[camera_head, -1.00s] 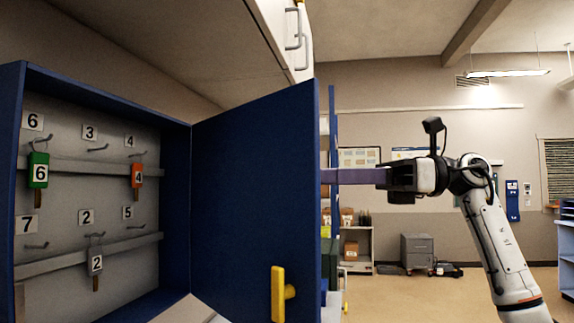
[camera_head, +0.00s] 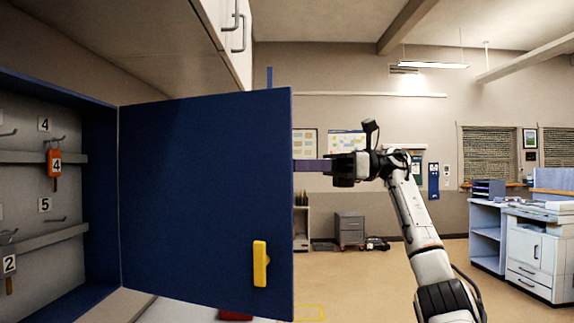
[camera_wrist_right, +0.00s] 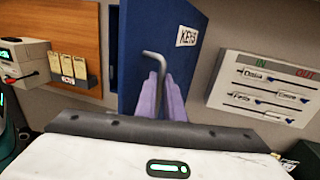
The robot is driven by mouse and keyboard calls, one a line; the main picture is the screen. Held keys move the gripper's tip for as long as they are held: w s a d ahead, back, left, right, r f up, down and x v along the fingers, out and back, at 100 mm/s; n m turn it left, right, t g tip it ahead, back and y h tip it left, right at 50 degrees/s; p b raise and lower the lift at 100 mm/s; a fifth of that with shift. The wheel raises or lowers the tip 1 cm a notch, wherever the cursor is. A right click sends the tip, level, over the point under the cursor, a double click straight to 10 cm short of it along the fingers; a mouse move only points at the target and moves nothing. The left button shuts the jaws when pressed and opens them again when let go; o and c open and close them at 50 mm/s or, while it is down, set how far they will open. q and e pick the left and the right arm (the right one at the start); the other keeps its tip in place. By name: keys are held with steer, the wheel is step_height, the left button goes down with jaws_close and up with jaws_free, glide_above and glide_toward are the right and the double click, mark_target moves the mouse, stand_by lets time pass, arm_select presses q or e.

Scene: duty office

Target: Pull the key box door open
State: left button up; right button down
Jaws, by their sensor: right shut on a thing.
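The key box (camera_head: 100,190) is at the left in the head view, with its blue door (camera_head: 200,200) standing open and its inner face toward me. A yellow latch (camera_head: 260,263) sits low near the door's free edge. My right gripper (camera_head: 300,165) is just beyond that edge, on the outer side. Where the handle joins the door is not clear. My left gripper is out of view.
Inside the box, an orange tag 4 (camera_head: 54,163) and a white tag 2 (camera_head: 9,264) hang on hooks. White cupboards (camera_head: 190,30) hang above. Open floor (camera_head: 390,275) lies right of the door. The wrist view shows an IN/OUT board (camera_wrist_right: 262,88) beside the door.

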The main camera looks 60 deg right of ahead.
steer(key=shift+w+f, duration=0.2)
steer(key=shift+w, duration=0.15)
